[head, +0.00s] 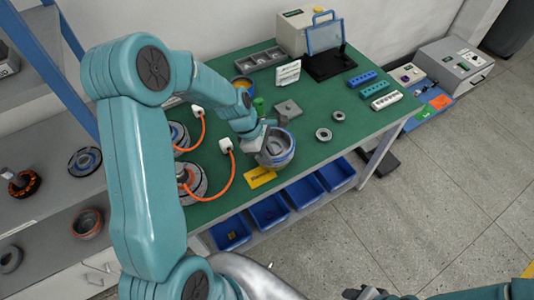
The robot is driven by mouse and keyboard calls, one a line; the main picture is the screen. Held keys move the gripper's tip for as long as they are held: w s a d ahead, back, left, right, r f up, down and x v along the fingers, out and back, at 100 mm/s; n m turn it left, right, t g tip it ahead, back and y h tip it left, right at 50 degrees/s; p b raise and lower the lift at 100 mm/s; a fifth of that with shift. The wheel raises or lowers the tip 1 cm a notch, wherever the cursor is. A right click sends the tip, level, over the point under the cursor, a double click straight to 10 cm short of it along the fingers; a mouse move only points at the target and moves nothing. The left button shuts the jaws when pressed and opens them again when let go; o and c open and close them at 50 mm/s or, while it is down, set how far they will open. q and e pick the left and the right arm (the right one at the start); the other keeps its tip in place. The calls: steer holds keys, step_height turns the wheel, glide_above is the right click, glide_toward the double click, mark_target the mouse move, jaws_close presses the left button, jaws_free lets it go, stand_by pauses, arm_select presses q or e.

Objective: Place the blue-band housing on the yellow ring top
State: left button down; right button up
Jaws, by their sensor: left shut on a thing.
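The blue-band housing (284,147) is a grey round cup with a blue band, near the front edge of the green table (225,200). My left gripper (265,152) is shut on its left side. I cannot tell whether the housing touches the table. A round part with a yellow-orange rim (242,82) stands farther back, partly hidden by my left arm; it may be the yellow ring top. My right gripper (365,293) is only partly seen as dark pieces at the bottom edge, and its opening is unclear.
Motor units with orange cables (191,182) stand left of the housing. A yellow label (260,177) lies in front. Grey rings (323,134) and a flat grey plate (288,109) lie behind and right. Blue bins (268,210) hang below the front edge. The table's right side has free room.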

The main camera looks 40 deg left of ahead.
arm_select(q)
steer(key=shift+s+d+r, duration=0.1)
steer(key=shift+s+d, duration=0.05)
steer(key=shift+s, duration=0.05)
steer(key=c, duration=1.1)
jaws_free()
steer(key=shift+w, duration=0.1)
steer(key=v, duration=1.2)
